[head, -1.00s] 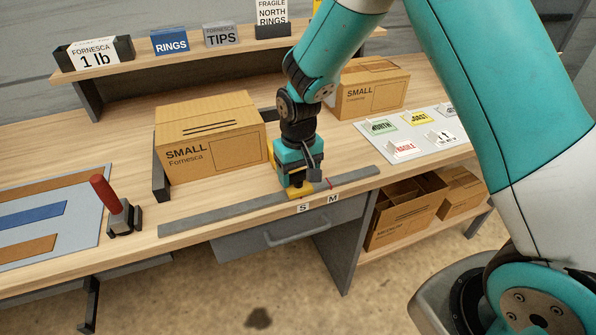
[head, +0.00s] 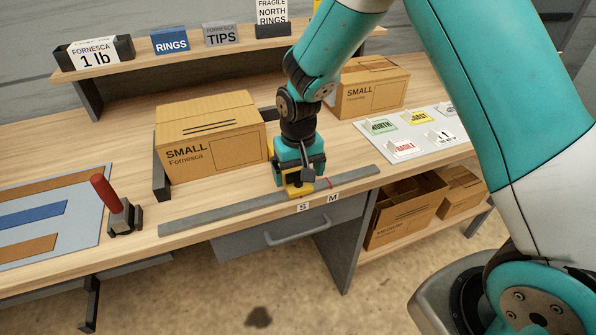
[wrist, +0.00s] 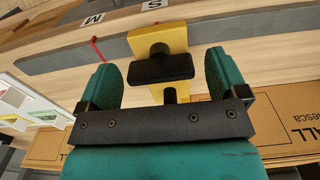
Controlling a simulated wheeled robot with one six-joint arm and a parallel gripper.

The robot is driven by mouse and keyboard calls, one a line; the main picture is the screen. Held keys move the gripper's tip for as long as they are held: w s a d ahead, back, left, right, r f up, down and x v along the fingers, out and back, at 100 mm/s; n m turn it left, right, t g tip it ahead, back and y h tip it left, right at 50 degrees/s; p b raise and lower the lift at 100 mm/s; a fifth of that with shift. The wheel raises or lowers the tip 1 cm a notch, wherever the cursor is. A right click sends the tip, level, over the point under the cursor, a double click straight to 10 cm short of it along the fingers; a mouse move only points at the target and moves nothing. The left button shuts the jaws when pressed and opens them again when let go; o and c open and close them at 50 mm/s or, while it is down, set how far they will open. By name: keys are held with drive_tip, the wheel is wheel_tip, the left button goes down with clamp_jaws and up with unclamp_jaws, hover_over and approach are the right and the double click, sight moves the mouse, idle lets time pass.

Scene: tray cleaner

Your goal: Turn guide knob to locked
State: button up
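The guide is a yellow block (head: 299,191) on a grey rail (head: 232,212) along the table's front part, near the S label. In the wrist view the yellow guide (wrist: 147,40) carries a black bar-shaped knob (wrist: 161,68). My gripper (wrist: 163,80) is open, with one teal finger on each side of the knob and a visible gap to both. In the head view my gripper (head: 298,180) points down over the guide and hides the knob.
A closed SMALL box (head: 210,135) stands behind the rail at left. A red-handled tool (head: 108,196) stands left of the rail's end. A label sheet (head: 420,133) lies at right. A red mark (wrist: 97,48) shows on the rail, beside the M label (head: 333,198).

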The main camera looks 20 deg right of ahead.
sight(298, 172)
wheel_tip(298, 172, up, 17)
drive_tip(key=b, duration=0.1)
drive_tip(key=shift+r, duration=0.2)
idle(0.3)
idle(0.3)
drive_tip(key=s+a+r+n+y, duration=0.1)
drive_tip(key=s+a+n+y, duration=0.1)
drive_tip(key=s, duration=1)
drive_tip(key=s+a+r+n+y, duration=0.1)
drive_tip(key=s+n, duration=0.4)
drive_tip(key=s, duration=0.7)
drive_tip(key=shift+s+a+r+y, duration=0.2)
drive_tip(key=shift+s+a+y, duration=0.15)
drive_tip(key=shift+a+y, duration=0.4)
drive_tip(key=shift+a, duration=0.1)
